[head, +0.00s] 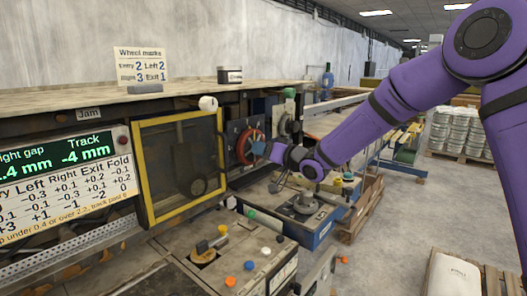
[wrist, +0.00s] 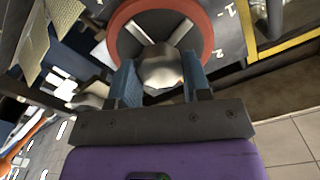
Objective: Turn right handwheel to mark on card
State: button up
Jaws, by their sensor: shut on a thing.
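The red-rimmed handwheel (head: 239,148) is on the dark panel right of the yellow-framed window. My gripper (wrist: 162,76) is shut on that hub, one blue finger on each side; in the head view my gripper (head: 260,149) covers the wheel's right side. Marks "1" and "2" (wrist: 220,53) show on the panel beside the rim; I cannot tell which mark the wheel points to. The wheel marks card (head: 142,66) reads Entry 2, Left 2, Right 3, Exit 1.
The yellow-framed window (head: 183,165) is left of the wheel. A display (head: 65,185) shows gap and track values. A grey-blue box (head: 308,212) and a control box with coloured buttons (head: 235,262) stand below my gripper. The grey floor at right is partly clear.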

dwell(0.4)
jog(key=o, duration=0.9)
jog(key=shift+o, duration=0.2)
jog(key=v, duration=1.1)
